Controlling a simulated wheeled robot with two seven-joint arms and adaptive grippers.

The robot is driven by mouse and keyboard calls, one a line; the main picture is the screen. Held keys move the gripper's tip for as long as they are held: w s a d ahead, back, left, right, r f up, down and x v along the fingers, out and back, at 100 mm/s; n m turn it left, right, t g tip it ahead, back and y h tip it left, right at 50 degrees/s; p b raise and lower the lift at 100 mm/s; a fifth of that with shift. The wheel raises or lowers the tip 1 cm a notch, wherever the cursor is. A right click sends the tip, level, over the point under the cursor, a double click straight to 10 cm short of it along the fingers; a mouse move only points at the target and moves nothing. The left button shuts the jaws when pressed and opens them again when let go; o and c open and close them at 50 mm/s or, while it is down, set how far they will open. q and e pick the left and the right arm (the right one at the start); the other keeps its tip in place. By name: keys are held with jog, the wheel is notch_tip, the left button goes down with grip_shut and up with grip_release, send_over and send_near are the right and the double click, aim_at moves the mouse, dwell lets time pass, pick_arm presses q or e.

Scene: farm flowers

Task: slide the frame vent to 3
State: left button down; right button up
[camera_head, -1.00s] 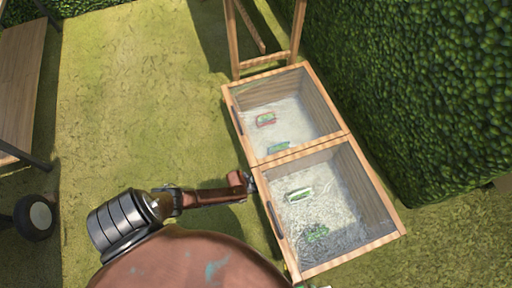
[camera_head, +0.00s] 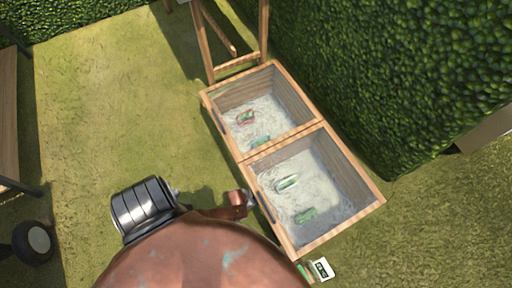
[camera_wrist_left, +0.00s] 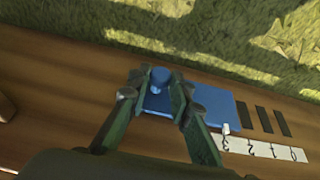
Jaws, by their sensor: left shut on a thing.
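The frame vent is a blue sliding plate (camera_wrist_left: 215,111) with a round blue knob (camera_wrist_left: 160,76), on a wooden board in the left wrist view. My left gripper (camera_wrist_left: 162,88) is shut on the knob, one finger on each side. A small white pointer (camera_wrist_left: 226,128) at the plate's edge stands at the 3 of a white number scale (camera_wrist_left: 262,150). Dark slots (camera_wrist_left: 264,119) show uncovered beside the plate. In the head view my left gripper (camera_head: 248,198) is at the near-left side of the wooden frame (camera_head: 292,240); the vent cannot be made out there. My right gripper is not seen.
The frame has two bays with pale beds and small green packets (camera_head: 288,182). A hedge (camera_head: 390,80) stands along its right side. A white card (camera_head: 321,269) lies near the frame's front corner. Open grass (camera_head: 120,110) is to the left.

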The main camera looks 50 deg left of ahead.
pick_arm(q)
jog(key=shift+d, duration=0.3)
jog(key=c, duration=1.8)
grip_release()
jog(key=shift+c, duration=0.2)
jog(key=shift+o, duration=0.4)
jog(key=shift+s+a+r, duration=0.1)
jog(key=v, duration=1.1)
jog(key=shift+r, duration=0.35)
jog(key=shift+s, duration=0.2)
